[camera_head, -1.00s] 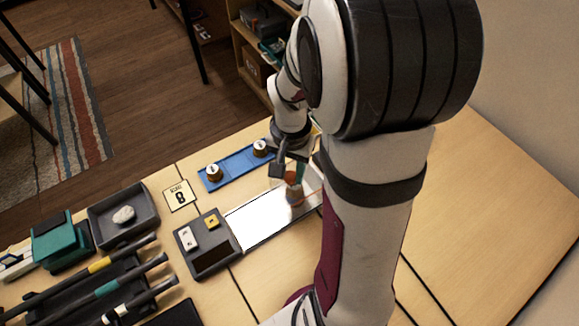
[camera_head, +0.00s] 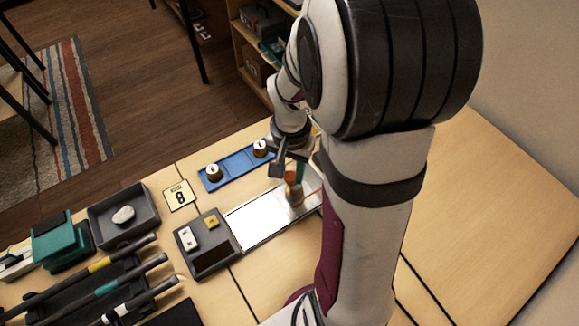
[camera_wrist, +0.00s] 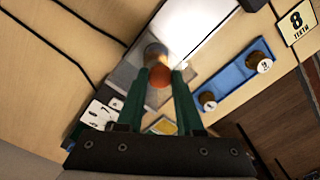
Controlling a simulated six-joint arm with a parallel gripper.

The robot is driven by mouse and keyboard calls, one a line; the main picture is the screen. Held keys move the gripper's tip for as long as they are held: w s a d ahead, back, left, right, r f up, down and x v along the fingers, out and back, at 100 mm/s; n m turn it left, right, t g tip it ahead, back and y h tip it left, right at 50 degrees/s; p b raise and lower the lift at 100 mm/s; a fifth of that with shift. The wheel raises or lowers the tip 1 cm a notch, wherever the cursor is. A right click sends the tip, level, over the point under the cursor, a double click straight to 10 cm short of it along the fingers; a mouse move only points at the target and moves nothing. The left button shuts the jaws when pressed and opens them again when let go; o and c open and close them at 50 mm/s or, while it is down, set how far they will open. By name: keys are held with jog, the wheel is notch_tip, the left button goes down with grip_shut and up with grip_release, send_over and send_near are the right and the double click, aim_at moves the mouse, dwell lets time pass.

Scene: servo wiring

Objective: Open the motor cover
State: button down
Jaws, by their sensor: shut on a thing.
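My gripper (camera_head: 291,172) is over the right part of a bright work plate (camera_head: 258,222). In the wrist view its green fingers (camera_wrist: 160,78) close around a rounded orange-red part (camera_wrist: 159,75), which I take to be the top of the motor cover. Below it is a grey, round motor body (camera_wrist: 154,50). In the head view the orange part (camera_head: 292,177) sits above a darker body (camera_head: 294,194), with a thin orange wire at its right. The fingers partly hide it, and I cannot tell whether the cover is apart from the body.
A blue strip (camera_head: 236,168) with two round brown, white-topped parts lies behind the plate. A grey tray (camera_head: 213,262) with small white and yellow blocks stands left of it. A yellow card marked 8 (camera_head: 179,196) lies nearby. My arm hides the plate's right side.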

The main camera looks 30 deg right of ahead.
jog(key=a, duration=1.1)
jog(key=shift+a, duration=0.2)
jog(key=c, duration=0.5)
grip_release()
jog(key=shift+c, duration=0.2)
